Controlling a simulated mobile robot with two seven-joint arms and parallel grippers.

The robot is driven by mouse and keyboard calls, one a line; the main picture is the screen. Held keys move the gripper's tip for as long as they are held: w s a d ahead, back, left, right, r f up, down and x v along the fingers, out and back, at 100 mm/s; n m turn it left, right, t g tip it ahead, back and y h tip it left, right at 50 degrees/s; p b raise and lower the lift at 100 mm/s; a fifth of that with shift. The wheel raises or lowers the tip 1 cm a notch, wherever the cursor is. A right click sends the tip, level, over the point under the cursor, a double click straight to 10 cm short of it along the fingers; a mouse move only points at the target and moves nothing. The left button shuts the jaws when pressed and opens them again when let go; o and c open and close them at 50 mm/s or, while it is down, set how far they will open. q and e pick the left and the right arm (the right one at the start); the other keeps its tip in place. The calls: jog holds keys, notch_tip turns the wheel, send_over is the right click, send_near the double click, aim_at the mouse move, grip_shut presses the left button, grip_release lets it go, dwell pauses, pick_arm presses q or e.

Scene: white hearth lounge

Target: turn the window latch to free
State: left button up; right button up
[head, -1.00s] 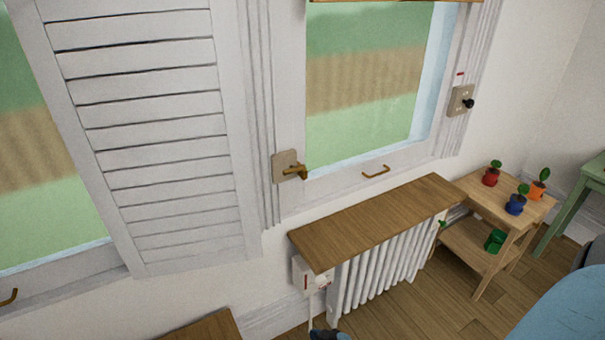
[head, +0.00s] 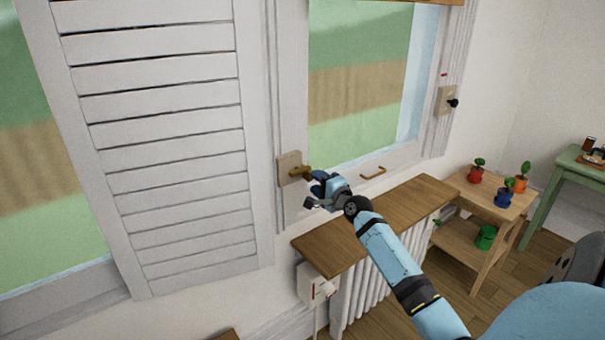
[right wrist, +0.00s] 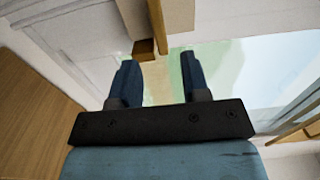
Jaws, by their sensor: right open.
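The window latch has a beige plate (head: 289,168) on the window frame, with a brass lever (head: 301,173) pointing right and slightly down in the head view. My right gripper (head: 312,189) is open and empty, just below and right of the lever. In the right wrist view, my right gripper's two fingers (right wrist: 157,66) are spread. The lever (right wrist: 156,27) ends in a block just ahead of the left finger, apart from it as far as I can tell. My left gripper is not in view.
A brass pull (head: 372,173) is on the lower window rail. A wooden shelf (head: 410,205) over a white radiator lies below my right arm. A louvred shutter (head: 165,140) stands left of the latch. A wooden stand (head: 490,207) with potted plants is at right.

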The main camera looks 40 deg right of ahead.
aim_at(302, 172)
jog(key=w, duration=0.7)
jog(key=shift+w+d, duration=0.3)
jog(key=shift+d, duration=0.1)
grip_shut()
